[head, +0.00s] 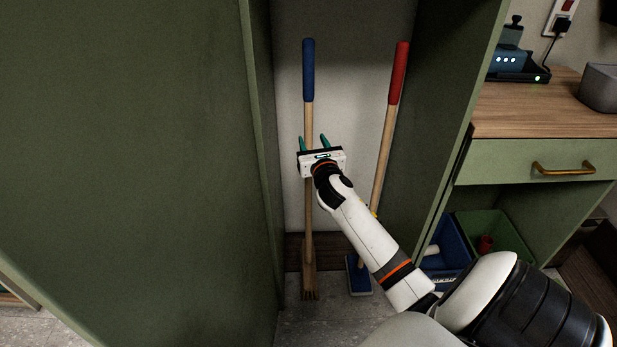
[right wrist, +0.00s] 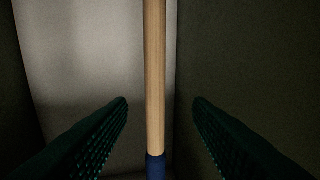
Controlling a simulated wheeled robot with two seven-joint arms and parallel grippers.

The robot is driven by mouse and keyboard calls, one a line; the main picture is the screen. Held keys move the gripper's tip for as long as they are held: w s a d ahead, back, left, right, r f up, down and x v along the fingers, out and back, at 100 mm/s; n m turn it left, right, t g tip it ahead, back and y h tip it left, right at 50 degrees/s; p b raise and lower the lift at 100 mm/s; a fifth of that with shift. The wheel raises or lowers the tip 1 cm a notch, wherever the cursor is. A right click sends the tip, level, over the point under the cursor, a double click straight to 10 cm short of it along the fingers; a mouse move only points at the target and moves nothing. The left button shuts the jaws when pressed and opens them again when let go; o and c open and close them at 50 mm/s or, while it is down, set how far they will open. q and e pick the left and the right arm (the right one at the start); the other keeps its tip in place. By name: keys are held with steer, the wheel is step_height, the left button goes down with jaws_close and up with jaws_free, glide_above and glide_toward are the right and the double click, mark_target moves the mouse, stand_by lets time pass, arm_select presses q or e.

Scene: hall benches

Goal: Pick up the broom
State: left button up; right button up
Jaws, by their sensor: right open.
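The broom (head: 308,72) stands upright in a narrow green cabinet bay, with a blue grip, a wooden shaft and a bristle head (head: 309,282) near the floor. My right gripper (head: 313,141) is open at the shaft, below the blue grip, and hides part of the shaft in the head view. In the right wrist view, the wooden shaft (right wrist: 155,75) runs between the two teal fingers (right wrist: 160,105), with clear gaps on both sides. The blue grip shows at the bottom edge there. My left gripper is not in view.
A red-gripped tool (head: 399,75) with a blue head (head: 358,276) leans to the right of the broom, partly behind my right arm. Green panels close the bay on both sides. A drawer counter (head: 535,100) with blue and green bins (head: 485,222) below stands at right.

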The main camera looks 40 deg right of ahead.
mark_target(310, 129)
steer(key=x, duration=0.2)
steer(key=shift+w+d, duration=0.15)
steer(key=shift+w, duration=0.2)
steer(key=b+x, duration=0.1)
steer(key=x, duration=0.4)
steer(key=shift+s+d+f+b, duration=0.1)
steer(key=shift+d+b, duration=0.2)
steer(key=shift+b, duration=0.05)
steer(key=c, duration=0.9)
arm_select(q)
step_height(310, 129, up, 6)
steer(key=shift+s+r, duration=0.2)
arm_select(e)
jaws_close()
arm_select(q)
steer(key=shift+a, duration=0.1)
arm_select(e)
steer(key=shift+r, duration=0.3)
